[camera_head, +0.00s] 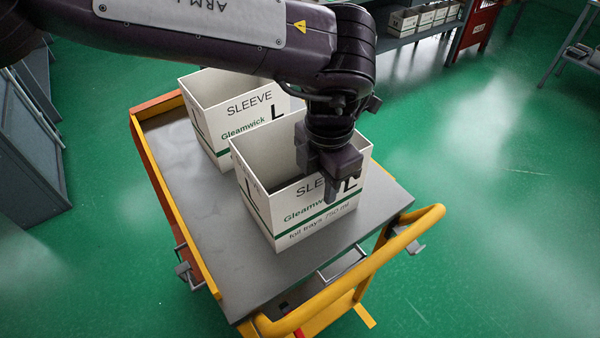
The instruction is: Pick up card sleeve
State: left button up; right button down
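Two open-topped white card sleeves with green stripes and "SLEEVE L" print stand upright on the cart. The nearer sleeve (290,222) is at the middle of the cart top, and the farther sleeve (208,118) is behind it to the left. My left gripper (321,180) reaches down over the nearer sleeve's front wall. One finger is on the inner side and the other is in front of the printed face. The fingers look spread apart, with the wall between them; contact is not clear. The gripper hides part of the print. My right gripper is not in view.
The grey cart top (200,215) has a yellow-orange rim on the left and a yellow handle (350,270) at the front right. Its left part is bare. Grey cabinets (30,140) stand left, and shelves with boxes (425,18) stand behind. Green floor is clear on the right.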

pick_arm(q)
jog(key=shift+f, duration=0.25)
grip_shut()
jog(key=shift+r, duration=0.15)
